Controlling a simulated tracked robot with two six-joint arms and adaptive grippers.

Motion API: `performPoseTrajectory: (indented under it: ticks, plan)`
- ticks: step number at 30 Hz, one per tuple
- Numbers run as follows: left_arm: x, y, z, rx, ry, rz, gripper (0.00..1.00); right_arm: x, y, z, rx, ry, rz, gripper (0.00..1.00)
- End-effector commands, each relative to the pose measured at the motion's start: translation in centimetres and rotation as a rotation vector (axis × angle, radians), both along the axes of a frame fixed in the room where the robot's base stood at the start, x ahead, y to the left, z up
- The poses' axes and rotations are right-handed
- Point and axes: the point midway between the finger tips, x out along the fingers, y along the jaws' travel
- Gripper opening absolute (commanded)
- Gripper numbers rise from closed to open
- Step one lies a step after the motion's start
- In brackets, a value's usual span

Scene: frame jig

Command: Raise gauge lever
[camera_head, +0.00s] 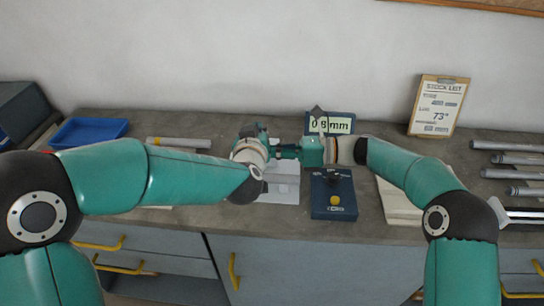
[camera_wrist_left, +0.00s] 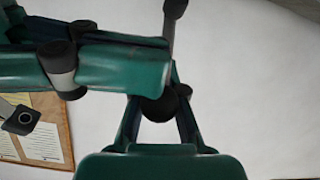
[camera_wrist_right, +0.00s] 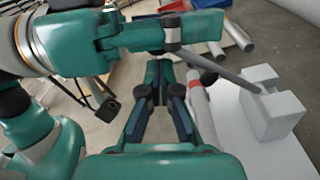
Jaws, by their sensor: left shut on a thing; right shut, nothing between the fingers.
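My left gripper (camera_head: 288,152) is shut on a dark round knob (camera_wrist_left: 158,105), which shows between its fingers in the left wrist view. I take the knob for the lever's end, but its link to the lever is hidden. A grey lever rod (camera_wrist_right: 236,80) runs tilted to a slotted white block (camera_wrist_right: 272,108) in the right wrist view. My right gripper (camera_wrist_right: 158,88) is shut and empty, very close to the left one; contact is unclear.
A blue tray (camera_head: 88,132) lies at the back left of the grey bench (camera_head: 390,232). Grey tubes (camera_head: 515,158) lie at the right, below a stock list clipboard (camera_head: 438,104). A pale slab (camera_head: 396,205) lies under my right arm. My two arms crowd the middle.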

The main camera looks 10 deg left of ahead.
Motion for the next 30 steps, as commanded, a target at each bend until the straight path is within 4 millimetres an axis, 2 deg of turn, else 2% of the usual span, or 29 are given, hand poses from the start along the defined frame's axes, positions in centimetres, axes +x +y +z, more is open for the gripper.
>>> performPoseTrajectory:
  ticks: [1,8,15,21,22,27,30]
  plan:
    - [-0.1,-0.5,0.0,0.001,0.003,-0.012,0.00,0.0,0.0,0.0,0.000,0.000,0.000,0.00]
    - [-0.1,-0.5,-0.1,0.001,0.003,-0.012,0.00,0.1,0.0,0.1,0.000,-0.001,0.000,0.00]
    - [-0.1,-0.5,-0.1,0.001,0.005,-0.013,0.00,1.0,0.4,1.7,0.006,-0.003,-0.003,0.00]
    - [-0.2,-0.6,-0.3,0.002,0.010,-0.014,0.00,1.0,0.3,2.0,0.007,-0.008,-0.005,0.00]
    - [-0.2,-0.6,-0.4,0.002,0.011,-0.014,0.09,1.0,0.4,2.0,0.007,-0.009,-0.005,0.00]
    - [-0.2,-0.5,-0.4,0.002,0.010,-0.012,0.38,0.9,0.4,2.0,0.007,-0.009,-0.002,0.00]
    - [-0.2,-0.4,-0.4,0.001,0.010,-0.011,0.38,0.9,0.4,2.0,0.007,-0.007,-0.002,0.00]
